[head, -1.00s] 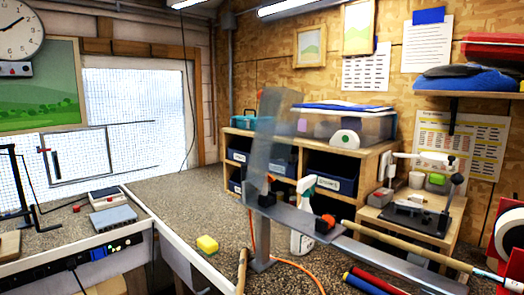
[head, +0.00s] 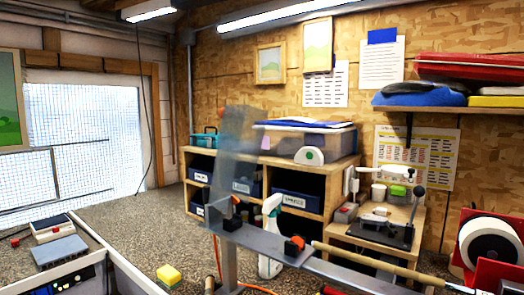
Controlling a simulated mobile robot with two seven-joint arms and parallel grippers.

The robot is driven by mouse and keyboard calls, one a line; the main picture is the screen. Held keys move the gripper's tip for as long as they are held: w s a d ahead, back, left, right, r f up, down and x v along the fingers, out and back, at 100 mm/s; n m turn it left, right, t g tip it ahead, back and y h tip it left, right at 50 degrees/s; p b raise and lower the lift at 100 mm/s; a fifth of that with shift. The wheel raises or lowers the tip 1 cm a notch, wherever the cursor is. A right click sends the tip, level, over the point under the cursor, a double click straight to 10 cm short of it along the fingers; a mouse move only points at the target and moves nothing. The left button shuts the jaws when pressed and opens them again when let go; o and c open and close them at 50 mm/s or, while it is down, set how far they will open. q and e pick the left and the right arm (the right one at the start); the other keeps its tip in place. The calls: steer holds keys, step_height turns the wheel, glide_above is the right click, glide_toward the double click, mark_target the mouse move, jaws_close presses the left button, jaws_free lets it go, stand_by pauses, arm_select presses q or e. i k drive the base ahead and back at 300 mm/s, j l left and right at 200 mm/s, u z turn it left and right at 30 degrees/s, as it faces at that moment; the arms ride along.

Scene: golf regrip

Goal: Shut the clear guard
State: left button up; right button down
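The clear guard (head: 232,155) is a see-through panel standing raised, tilted slightly, at the left end of a grey metal rail (head: 262,240). Orange-and-black clamps (head: 294,246) sit on the rail. A golf shaft with a tan grip (head: 365,258) runs from the rail toward the lower right. Neither of my grippers is in the picture.
A wooden shelf unit (head: 325,205) with dark bins is behind. A red reel stand (head: 490,245) is at the right. Open floor lies at the middle left.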

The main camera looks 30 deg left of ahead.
mark_target(224, 113)
steer(key=j+z, duration=0.45)
steer(key=j, duration=0.45)
steer(key=j+z, duration=0.1)
steer(key=j, duration=0.85)
steer(key=j+z, duration=0.1)
steer(key=j, duration=0.8)
steer(key=k, duration=0.05)
